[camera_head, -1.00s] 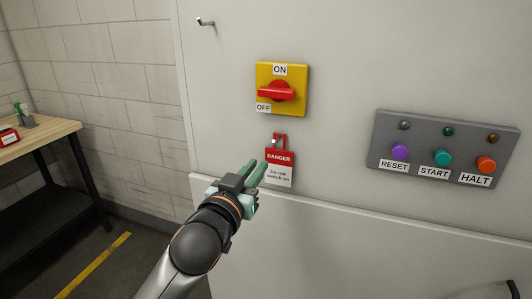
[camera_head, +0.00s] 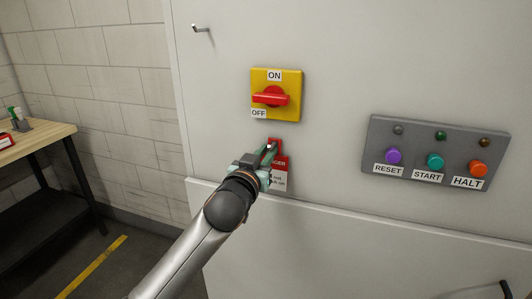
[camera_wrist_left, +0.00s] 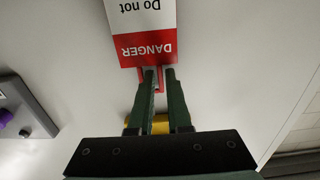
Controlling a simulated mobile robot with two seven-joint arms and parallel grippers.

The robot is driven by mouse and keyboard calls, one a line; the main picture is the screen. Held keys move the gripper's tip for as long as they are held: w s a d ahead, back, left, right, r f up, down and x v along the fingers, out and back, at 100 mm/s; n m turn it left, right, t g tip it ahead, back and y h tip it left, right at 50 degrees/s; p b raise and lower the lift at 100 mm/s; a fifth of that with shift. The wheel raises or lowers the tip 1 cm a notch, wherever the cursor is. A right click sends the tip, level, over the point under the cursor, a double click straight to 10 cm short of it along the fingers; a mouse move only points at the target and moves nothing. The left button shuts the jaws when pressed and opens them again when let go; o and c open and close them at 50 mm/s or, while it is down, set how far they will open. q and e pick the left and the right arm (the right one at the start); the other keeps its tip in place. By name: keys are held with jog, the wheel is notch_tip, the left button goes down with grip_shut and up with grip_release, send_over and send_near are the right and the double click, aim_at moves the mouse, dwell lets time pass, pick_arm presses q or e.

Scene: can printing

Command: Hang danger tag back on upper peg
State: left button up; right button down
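The danger tag (camera_head: 281,178) hangs on the white cabinet front below the yellow switch, with a red loop at its top. It is partly hidden behind my left gripper (camera_head: 272,152). In the left wrist view the tag (camera_wrist_left: 145,45) appears upside down. My left gripper's green fingers (camera_wrist_left: 160,75) are apart, with a gap between the tips, at the tag's red loop. I cannot tell whether they touch it. The upper peg (camera_head: 202,29) is a small empty metal hook at the upper left of the cabinet. My right gripper is not in view.
The yellow switch (camera_head: 290,111) with a red handle sits above the tag. A grey button panel (camera_head: 435,150) is to the right. A wooden table (camera_head: 40,136) stands far left. The cabinet face between switch and upper peg is clear.

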pick_arm(q)
grip_shut()
jog(key=shift+r, duration=0.2)
dwell(0.3)
